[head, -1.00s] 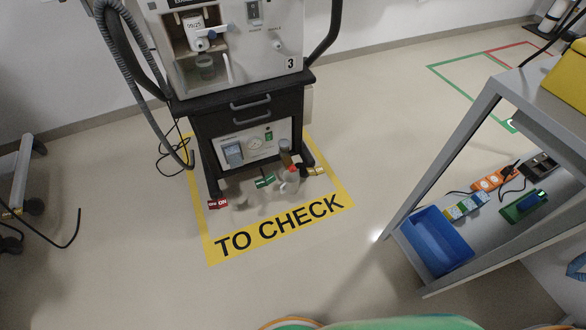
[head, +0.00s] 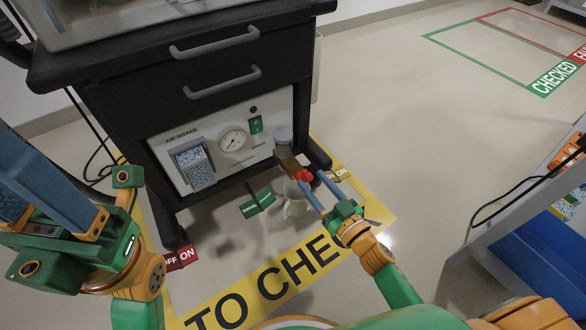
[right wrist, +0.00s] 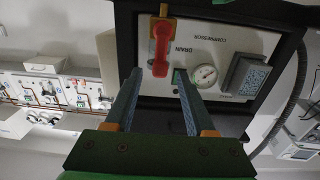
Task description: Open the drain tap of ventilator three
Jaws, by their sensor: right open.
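The ventilator's black cart (head: 190,105) fills the left and middle of the head view. Its light lower panel (head: 225,150) carries a gauge and a green switch.
A pale jug (head: 293,206) stands on the floor under the tap. Red (head: 182,258) and green (head: 257,201) tags lie near the cart's foot. A bench with a blue bin (head: 525,265) is at right. The floor between cart and bench is clear.

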